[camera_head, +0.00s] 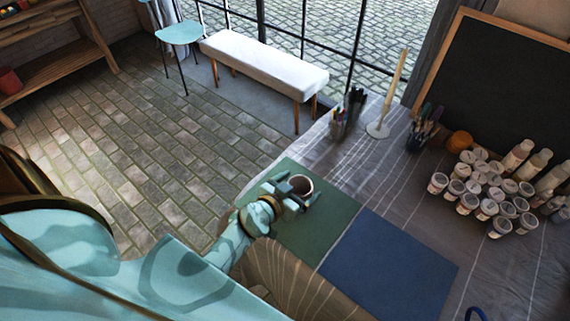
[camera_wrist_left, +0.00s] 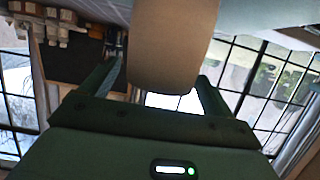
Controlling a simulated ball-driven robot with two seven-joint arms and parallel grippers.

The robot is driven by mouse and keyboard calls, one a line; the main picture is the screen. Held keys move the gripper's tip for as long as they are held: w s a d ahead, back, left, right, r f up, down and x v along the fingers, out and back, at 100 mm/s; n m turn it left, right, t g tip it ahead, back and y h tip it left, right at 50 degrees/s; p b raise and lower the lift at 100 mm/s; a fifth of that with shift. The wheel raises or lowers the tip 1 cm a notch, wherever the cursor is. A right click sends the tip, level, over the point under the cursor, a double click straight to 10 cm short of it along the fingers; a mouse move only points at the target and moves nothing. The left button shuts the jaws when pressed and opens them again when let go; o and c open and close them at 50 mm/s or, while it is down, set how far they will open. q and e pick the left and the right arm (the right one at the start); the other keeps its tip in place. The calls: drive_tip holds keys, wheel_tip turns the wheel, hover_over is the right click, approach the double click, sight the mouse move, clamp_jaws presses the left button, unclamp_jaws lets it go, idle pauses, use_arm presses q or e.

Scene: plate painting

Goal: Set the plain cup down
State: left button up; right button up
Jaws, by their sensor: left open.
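The plain cup (camera_head: 302,184) is round and pale tan with a dark inside. It appears upright on the green mat (camera_head: 325,220), though its base is hidden in the head view. My left gripper (camera_head: 296,190) is open, with its fingers around the cup. In the left wrist view the cup (camera_wrist_left: 172,45) sits between the two spread fingers of the gripper (camera_wrist_left: 158,85), with a visible gap on each side. My right gripper is not in view.
A blue mat (camera_head: 390,265) lies right of the green one and is clear. A blackboard (camera_head: 495,85) leans behind.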

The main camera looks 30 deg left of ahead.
use_arm(q)
drive_tip(key=p+v, duration=0.2)
drive_tip(key=v, duration=0.7)
drive_tip(key=shift+s, duration=0.3)
drive_tip(key=shift+r, duration=0.1)
